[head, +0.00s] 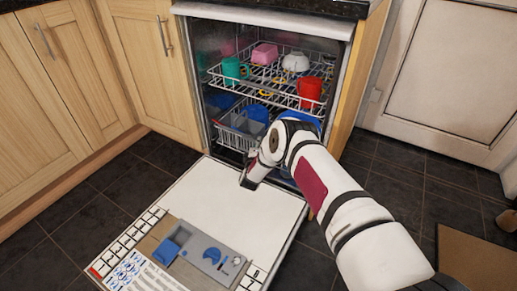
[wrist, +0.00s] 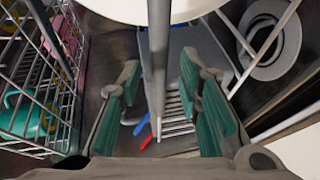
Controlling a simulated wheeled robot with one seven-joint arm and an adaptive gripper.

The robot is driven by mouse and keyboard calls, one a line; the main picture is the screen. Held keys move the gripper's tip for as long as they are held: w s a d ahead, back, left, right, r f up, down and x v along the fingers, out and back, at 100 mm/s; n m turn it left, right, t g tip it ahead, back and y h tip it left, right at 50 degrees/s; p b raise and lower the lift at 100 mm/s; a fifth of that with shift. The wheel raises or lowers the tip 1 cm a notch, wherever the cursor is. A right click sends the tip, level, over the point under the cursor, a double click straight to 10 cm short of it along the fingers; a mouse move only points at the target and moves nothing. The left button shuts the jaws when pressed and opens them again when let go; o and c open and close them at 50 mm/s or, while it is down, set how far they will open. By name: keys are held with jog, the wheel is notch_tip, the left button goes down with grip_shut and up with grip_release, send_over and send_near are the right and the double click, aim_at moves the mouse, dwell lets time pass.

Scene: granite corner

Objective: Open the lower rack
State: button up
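The lower rack (head: 233,140) is a white wire basket low inside the open dishwasher, and my arm covers its right part in the head view. A grey bar, apparently the rack's front rim (wrist: 158,60), runs up the middle of the wrist view. My gripper (wrist: 160,75) has its two green-padded fingers spread on either side of this bar, with a visible gap at each finger. In the head view the fingertips cannot be made out.
The upper rack (head: 230,82) holds a green mug (head: 232,70), a red mug (head: 309,92), a pink bowl (head: 265,54) and a white bowl (head: 295,62). The dishwasher door (head: 225,195) lies open. Wooden cabinets (head: 150,70) stand left; dark floor tiles (head: 75,230) are clear.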

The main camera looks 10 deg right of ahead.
jog(key=shift+w, duration=0.2)
grip_shut()
